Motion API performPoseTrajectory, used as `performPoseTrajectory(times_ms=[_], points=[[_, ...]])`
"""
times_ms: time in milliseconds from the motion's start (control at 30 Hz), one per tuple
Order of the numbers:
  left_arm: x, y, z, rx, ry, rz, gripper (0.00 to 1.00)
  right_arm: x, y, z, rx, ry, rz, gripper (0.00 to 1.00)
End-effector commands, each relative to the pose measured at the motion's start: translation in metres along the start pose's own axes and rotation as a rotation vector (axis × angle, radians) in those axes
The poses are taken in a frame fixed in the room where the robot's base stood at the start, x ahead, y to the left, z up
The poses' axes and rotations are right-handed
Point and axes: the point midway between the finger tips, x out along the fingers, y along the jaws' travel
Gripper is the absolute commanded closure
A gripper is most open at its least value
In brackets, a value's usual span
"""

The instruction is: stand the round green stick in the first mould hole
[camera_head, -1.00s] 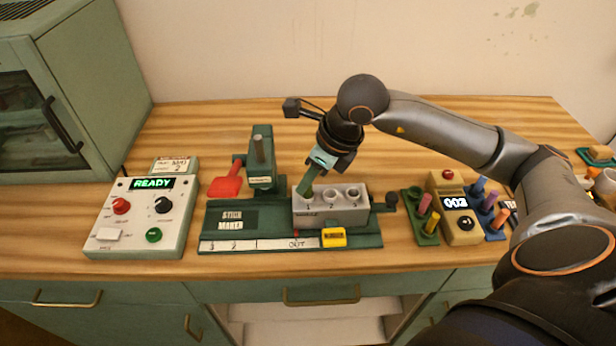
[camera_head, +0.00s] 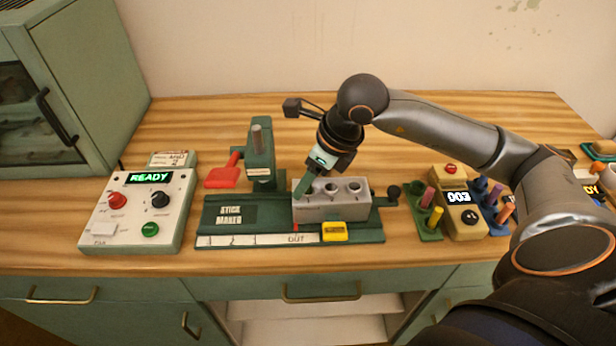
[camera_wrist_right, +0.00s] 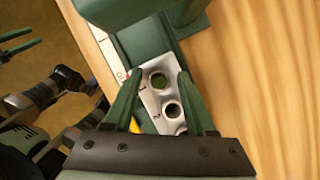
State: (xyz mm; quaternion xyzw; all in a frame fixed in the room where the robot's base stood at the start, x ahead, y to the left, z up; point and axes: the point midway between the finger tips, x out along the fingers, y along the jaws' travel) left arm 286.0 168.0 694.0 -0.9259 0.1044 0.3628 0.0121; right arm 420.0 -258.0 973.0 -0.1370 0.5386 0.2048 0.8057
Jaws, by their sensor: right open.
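The grey mould block (camera_head: 330,212) has a row of numbered holes and sits on the green stick maker base (camera_head: 215,240). In the right wrist view, the first hole (camera_wrist_right: 159,82) has a round green end inside it, which looks like the green stick standing in the hole. The second hole (camera_wrist_right: 173,110) looks dark and empty. My right gripper (camera_wrist_right: 160,88) is open, its green fingers apart on either side of the block. In the head view, my right gripper (camera_head: 304,184) points down at the first hole and hides most of it. My left gripper does not show in the head view.
A press with a red lever (camera_head: 222,172) stands behind the base. The control box (camera_head: 140,215) at left reads READY. A yellow tag (camera_head: 334,232) is at the base's front. At right are stick holders (camera_head: 428,222) and a counter box (camera_head: 458,208). Bare table lies behind the mould.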

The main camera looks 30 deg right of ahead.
Motion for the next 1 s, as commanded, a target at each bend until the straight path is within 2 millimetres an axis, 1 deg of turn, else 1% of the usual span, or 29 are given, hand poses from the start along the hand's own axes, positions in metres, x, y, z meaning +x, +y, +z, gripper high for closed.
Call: performPoseTrajectory(times_ms=[167,267,367,700,833,900,1000], points=[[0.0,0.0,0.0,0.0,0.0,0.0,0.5,0.0,0.0,0.0,0.0,0.0,0.0,0.44],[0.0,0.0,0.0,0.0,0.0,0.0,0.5,-0.006,-0.001,0.001,0.0,-0.002,-0.002,0.44],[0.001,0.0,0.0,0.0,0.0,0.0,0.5,-0.02,-0.001,0.001,-0.001,-0.004,-0.004,0.44],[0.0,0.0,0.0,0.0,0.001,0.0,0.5,-0.093,-0.001,0.001,-0.001,-0.004,-0.004,0.44],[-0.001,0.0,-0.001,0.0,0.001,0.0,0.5,-0.112,0.0,0.001,0.0,-0.002,-0.002,0.44],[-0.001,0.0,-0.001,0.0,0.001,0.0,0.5,-0.119,0.0,0.001,0.0,-0.003,-0.001,0.44],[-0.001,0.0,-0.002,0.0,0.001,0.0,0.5,-0.124,0.0,0.0,0.0,-0.001,-0.001,0.44]])
